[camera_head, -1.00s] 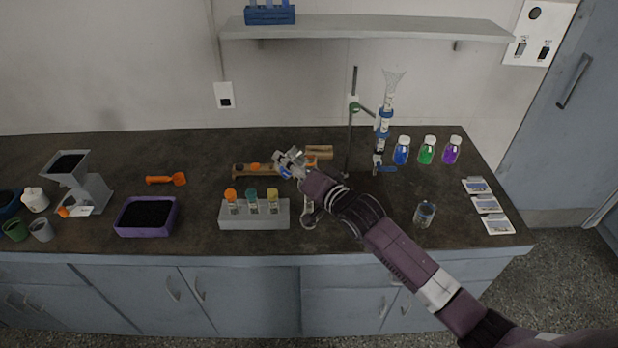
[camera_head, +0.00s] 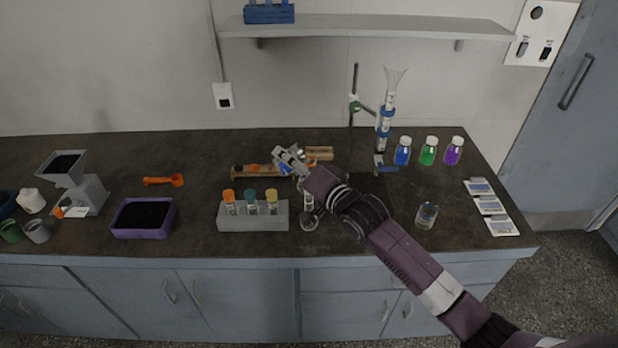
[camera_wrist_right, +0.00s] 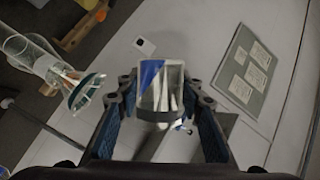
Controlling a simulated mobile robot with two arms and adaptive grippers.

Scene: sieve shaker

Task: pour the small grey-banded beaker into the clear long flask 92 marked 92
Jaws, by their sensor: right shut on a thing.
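My right gripper (camera_head: 284,163) is over the middle of the counter, near the wooden rack. In the right wrist view its fingers (camera_wrist_right: 160,105) are shut on a small clear beaker (camera_wrist_right: 160,84) with a dark grey band and a blue patch. In the head view the held beaker is too small and covered to make out well. A clear long-necked flask (camera_head: 309,215) stands on the counter, in front of and right of the gripper, close beside my forearm. Its marking is unreadable. A clear, flared glass vessel (camera_wrist_right: 52,70) shows left in the wrist view; I cannot tell which it is. My left gripper is out of view.
A grey rack (camera_head: 253,223) with several capped tubes stands left of the flask. A stand (camera_head: 351,130), a column with a funnel (camera_head: 384,125) and three coloured bottles (camera_head: 428,151) are behind right. A glass beaker (camera_head: 427,215) stands right of my forearm.

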